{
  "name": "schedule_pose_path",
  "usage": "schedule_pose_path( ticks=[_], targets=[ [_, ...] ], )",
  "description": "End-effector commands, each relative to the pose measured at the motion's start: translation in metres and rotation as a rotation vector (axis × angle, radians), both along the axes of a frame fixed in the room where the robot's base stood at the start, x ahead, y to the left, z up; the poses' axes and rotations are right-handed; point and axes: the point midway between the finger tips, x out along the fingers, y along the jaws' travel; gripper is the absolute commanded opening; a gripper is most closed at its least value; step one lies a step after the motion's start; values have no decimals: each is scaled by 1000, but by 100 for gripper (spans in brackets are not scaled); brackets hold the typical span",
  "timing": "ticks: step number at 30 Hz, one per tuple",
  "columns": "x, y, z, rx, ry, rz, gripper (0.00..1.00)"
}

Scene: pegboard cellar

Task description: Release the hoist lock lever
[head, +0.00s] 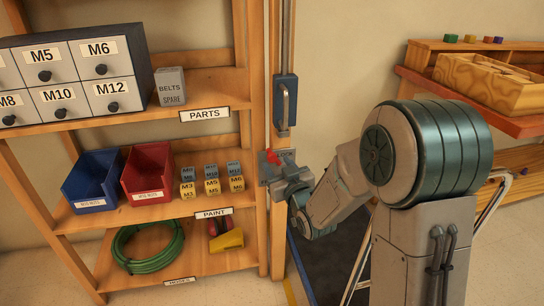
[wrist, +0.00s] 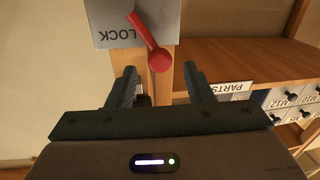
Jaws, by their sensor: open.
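The red hoist lock lever (wrist: 147,40) is on a grey plate (wrist: 112,30) marked LOCK, which appears upside down in the wrist view. Its round knob end hangs below the plate there, just beyond the gap between my fingertips. In the head view the lever (head: 272,157) shows as a small red shape tilted up and to the left, above my gripper. My gripper (wrist: 160,80) is open, with nothing between its fingers. In the head view my gripper (head: 284,181) is in front of the plate and hides much of it. I cannot tell whether a finger touches the lever.
A wooden post (head: 276,240) carries the plate, with a blue handle fitting (head: 286,103) above. Left is a shelf unit with drawers (head: 69,75), a blue bin (head: 93,181), a red bin (head: 148,174) and a green hose (head: 148,247). A wooden bench (head: 520,124) stands right.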

Motion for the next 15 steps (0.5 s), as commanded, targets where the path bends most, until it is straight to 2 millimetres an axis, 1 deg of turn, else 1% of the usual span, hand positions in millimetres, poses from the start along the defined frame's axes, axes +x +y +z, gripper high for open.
schedule_pose_path(
  ticks=[1, 3, 6, 10, 15],
  targets=[
    [9, 5, -1, 1, -2, 1, 47],
    [20, 9, -1, 0, -1, 1, 47],
    [31, 14, 0, 0, -1, 0, 47],
    [41, 19, 0, 0, 0, 0, 47],
    [45, 20, 0, 0, 0, 0, 47]
  ],
)
